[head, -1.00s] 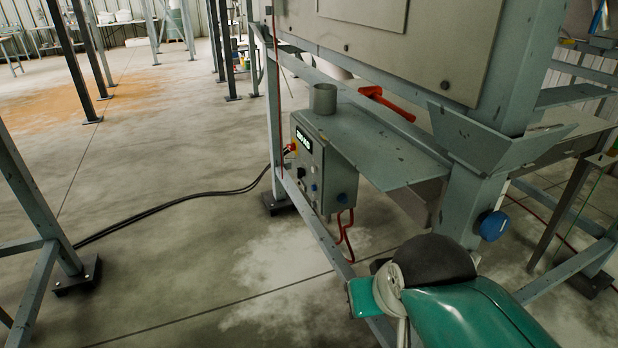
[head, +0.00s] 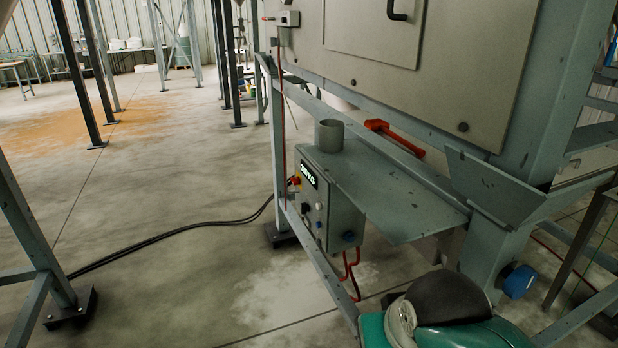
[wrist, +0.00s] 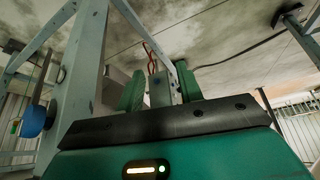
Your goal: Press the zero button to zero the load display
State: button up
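A grey control box (head: 343,213) hangs below a steel shelf on the frame. Its front has a lit display (head: 309,176) whose digits are too small to read, a red knob on yellow (head: 295,182) and several small buttons. I cannot tell which is the zero button. A grey box-like shape stands beyond the fingers. My green arm crosses the head view's bottom right; the fingers do not show there.
A frame post and a blue knob (head: 520,282) stand at right. Black cables (head: 170,235) run left across open floor.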

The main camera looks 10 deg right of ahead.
jog(key=shift+s, duration=0.15)
grip_shut()
dwell(1.7)
